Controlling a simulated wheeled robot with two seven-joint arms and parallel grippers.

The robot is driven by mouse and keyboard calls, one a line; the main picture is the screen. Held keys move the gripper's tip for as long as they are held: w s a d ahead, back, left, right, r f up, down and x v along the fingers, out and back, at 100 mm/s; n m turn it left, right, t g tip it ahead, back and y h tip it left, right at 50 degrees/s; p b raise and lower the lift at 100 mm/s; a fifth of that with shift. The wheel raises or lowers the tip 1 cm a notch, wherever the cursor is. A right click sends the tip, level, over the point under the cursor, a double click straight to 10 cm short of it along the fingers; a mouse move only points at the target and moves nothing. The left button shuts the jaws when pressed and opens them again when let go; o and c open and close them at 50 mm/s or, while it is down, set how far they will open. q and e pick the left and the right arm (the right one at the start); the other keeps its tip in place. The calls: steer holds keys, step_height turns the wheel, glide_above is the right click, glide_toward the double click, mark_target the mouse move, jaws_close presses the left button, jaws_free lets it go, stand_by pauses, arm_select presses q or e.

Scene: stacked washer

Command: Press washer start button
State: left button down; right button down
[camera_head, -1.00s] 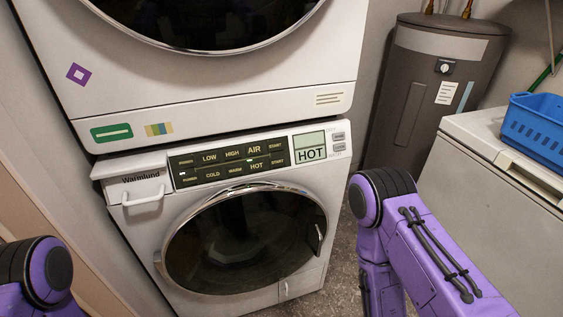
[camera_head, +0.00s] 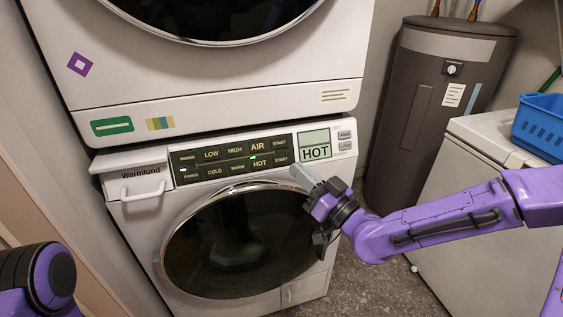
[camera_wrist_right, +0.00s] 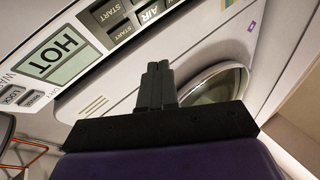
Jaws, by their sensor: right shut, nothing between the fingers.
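The washer (camera_head: 145,232) is the lower white machine, with a dark panel of two button rows. Its lower-row START button (camera_head: 280,159) is at the panel's right end, below the upper-row START button (camera_head: 280,142). In the right wrist view, turned upside down, the lower START button (camera_wrist_right: 106,11) is at the top edge. My right gripper (camera_head: 298,171) is shut and empty, just below and right of the lower START button; I cannot tell whether it touches the machine. Its fingers (camera_wrist_right: 157,68) point upward in the wrist view. Only part of my left arm shows; its gripper is out of view.
The display (camera_head: 315,146) reads HOT, right of the buttons. The dryer (camera_head: 215,110) is stacked above. The round washer door (camera_head: 235,240) is closed below the panel. A water heater (camera_head: 435,110), a white chest (camera_head: 455,245) and a blue basket (camera_head: 540,128) are at right.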

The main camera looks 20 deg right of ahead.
steer(key=shift+r, duration=0.1)
steer(key=b, duration=0.4)
glide_toward(281, 159)
steer(key=w+a+r, duration=0.3)
steer(key=r, duration=0.1)
steer(key=shift+w+a+f, duration=0.2)
steer(key=shift+w+a, duration=0.05)
steer(key=shift+w, duration=0.4)
steer(key=shift+b, duration=0.35)
stand_by(0.9)
steer(key=shift+w+f, duration=0.15)
steer(key=shift+w, duration=0.2)
